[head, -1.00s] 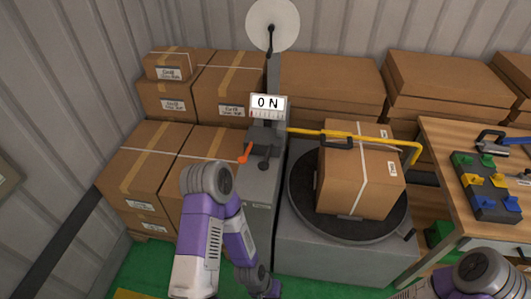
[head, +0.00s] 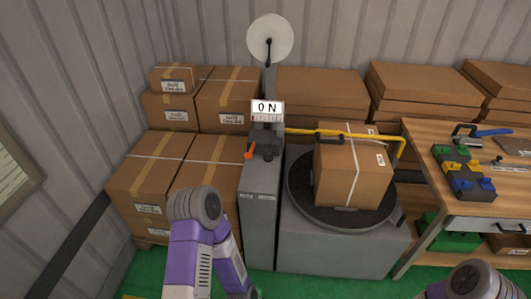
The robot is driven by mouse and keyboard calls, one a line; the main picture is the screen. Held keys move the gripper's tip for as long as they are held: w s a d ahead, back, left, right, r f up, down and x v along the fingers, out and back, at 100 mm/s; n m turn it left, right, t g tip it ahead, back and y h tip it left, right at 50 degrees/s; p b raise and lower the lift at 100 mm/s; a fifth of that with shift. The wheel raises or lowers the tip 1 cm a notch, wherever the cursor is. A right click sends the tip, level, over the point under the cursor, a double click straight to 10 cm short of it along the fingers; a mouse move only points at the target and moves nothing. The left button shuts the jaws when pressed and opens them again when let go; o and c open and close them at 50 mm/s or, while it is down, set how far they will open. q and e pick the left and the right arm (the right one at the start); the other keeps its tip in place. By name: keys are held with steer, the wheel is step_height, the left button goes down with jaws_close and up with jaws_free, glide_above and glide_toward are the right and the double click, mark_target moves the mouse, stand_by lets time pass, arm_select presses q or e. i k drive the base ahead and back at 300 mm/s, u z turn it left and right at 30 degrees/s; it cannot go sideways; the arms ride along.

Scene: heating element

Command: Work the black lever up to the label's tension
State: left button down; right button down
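The black lever (head: 267,153) sticks out from the dark head of the grey wrapping machine (head: 258,205), just right of an orange lever (head: 249,154). Above them a white display (head: 267,107) reads "0 N". A taped carton (head: 350,177) stands on the round dark turntable (head: 300,195), with a small white label (head: 381,160) whose text is too small to read. My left arm is in front of the machine, apart from the levers, and its gripper is out of the picture. Only part of my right arm shows at the lower right; its gripper is not visible.
A yellow bar (head: 400,145) reaches from the machine around behind the carton. Stacked cartons (head: 150,180) stand on the left. A wooden table (head: 425,150) on the right holds a clamp tool (head: 470,135) and a block with coloured parts (head: 460,180). Green floor shows in front.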

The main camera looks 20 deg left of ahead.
mark_target(268, 158)
steer(key=u, duration=0.3)
steer(key=i, duration=1.05)
steer(key=u, duration=0.2)
